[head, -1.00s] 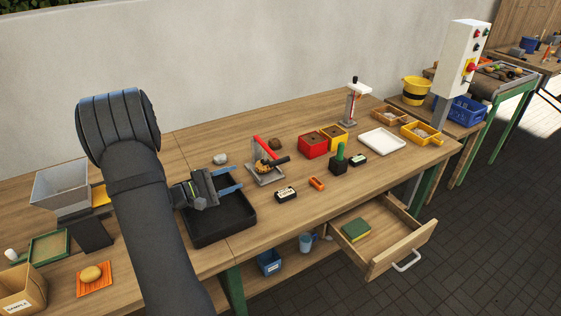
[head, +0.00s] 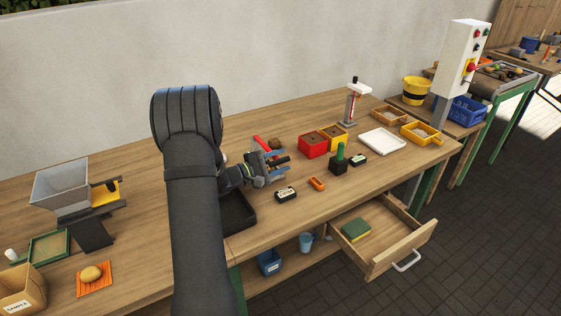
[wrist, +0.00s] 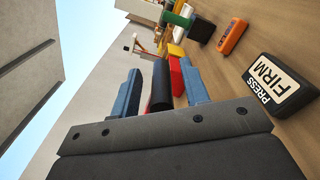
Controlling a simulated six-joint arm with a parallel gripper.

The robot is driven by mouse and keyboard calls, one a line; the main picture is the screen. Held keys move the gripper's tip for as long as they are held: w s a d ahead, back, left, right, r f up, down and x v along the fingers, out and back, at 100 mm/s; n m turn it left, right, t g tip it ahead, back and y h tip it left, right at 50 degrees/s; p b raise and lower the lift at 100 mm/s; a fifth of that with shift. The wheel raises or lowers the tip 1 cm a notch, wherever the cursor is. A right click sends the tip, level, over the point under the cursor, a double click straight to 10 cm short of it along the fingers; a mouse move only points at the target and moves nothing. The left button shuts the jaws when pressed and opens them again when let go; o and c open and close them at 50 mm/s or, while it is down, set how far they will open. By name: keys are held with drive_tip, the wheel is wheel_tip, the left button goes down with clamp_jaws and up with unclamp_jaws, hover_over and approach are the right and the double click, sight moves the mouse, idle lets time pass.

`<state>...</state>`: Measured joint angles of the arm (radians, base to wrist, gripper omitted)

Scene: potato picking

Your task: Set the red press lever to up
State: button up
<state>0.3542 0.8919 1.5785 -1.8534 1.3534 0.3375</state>
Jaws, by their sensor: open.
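The red press lever (head: 261,142) slants down on its small stand in the middle of the table, with a black handle (head: 279,161) at its low end. My gripper (head: 280,159) is at the handle, with its blue fingers open. I cannot tell whether a finger touches the handle. My gripper and arm hide most of the press stand.
Red (head: 312,146) and yellow (head: 335,140) boxes stand behind. A black tray (head: 238,212) is partly behind my arm.

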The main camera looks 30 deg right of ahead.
drive_tip(key=shift+d, duration=0.25)
clamp_jaws()
